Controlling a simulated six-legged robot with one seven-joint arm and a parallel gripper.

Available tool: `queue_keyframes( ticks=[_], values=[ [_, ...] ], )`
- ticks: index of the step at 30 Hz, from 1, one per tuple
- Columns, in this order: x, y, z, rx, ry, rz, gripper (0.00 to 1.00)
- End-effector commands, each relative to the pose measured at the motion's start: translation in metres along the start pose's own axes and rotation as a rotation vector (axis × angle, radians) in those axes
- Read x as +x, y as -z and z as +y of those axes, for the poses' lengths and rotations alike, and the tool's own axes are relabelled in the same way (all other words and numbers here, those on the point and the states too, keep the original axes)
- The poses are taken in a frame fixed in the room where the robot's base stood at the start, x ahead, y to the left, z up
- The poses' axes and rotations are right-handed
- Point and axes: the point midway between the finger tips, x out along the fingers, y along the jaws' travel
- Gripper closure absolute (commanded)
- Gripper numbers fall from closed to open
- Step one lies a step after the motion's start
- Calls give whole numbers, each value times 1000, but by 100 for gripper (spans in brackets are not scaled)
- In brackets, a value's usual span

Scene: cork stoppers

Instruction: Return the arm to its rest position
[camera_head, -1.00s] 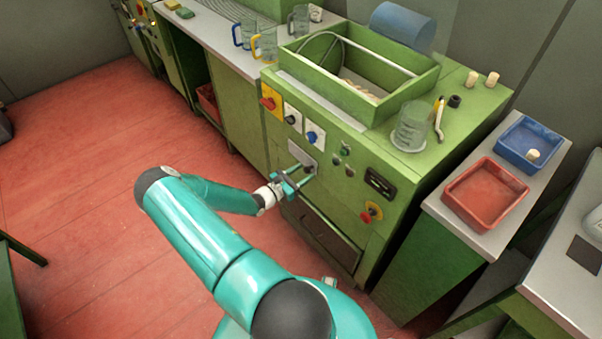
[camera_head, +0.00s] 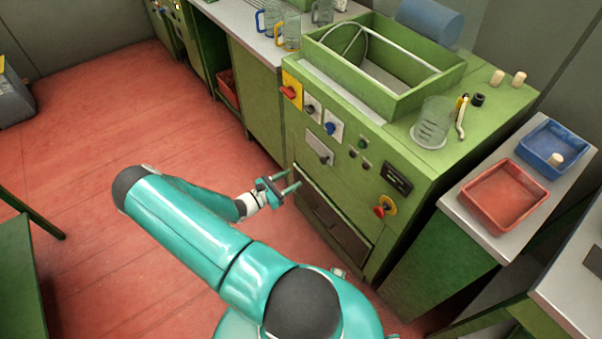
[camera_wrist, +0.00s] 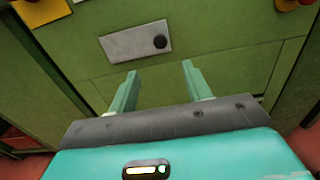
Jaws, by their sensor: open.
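My gripper (camera_head: 287,185) is open and empty in front of the green machine (camera_head: 410,175), apart from its front panel. In the wrist view both fingers of my gripper (camera_wrist: 159,80) stand well apart with nothing between them. A grey plate with a dark knob (camera_wrist: 136,42) is on the panel just beyond the fingertips. The same plate shows in the head view (camera_head: 319,148), above and to the right of the gripper. My teal arm stretches from the bottom of the head view toward the machine, bent at the elbow.
The machine top carries an open green box (camera_head: 335,80), a glass beaker (camera_head: 432,122) and two corks (camera_head: 508,78). A red tray (camera_head: 505,195) and a blue tray (camera_head: 553,146) holding a cork stand at right. Red floor (camera_head: 110,130) at left is clear.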

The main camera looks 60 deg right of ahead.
Motion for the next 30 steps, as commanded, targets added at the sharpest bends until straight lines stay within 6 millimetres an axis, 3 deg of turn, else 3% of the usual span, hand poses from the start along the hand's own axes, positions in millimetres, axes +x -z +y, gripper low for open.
queue_keyframes(
  ticks=[6,23,30],
  values=[
    [-13,0,0,0,1,-1,51],
    [-13,0,0,0,1,0,51],
    [-33,-22,7,89,56,67,51]
  ],
)
